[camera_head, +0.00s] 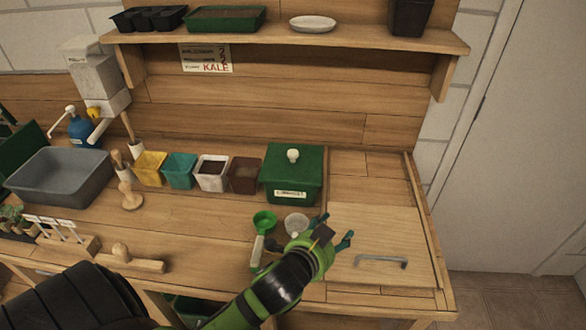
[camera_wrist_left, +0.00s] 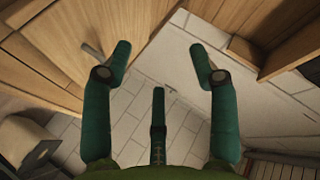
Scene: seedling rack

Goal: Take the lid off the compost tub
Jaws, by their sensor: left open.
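The compost tub (camera_head: 278,195) is a square green tub with a white label on its front, standing towards the back right of the bench. Its green lid (camera_head: 307,163) is on, with a round white knob (camera_head: 292,155) on top. My left gripper (camera_head: 337,229) is open and empty in front of the tub and a little to its right, apart from it. In the left wrist view the spread fingers (camera_wrist_left: 162,52) hold nothing, and the tub does not show there. My right gripper is not in view.
A green scoop (camera_head: 264,219) and a clear round cup (camera_head: 296,222) lie near my left gripper. Several small pots (camera_head: 211,172) stand left of the tub. A shelf (camera_head: 270,40) spans above.

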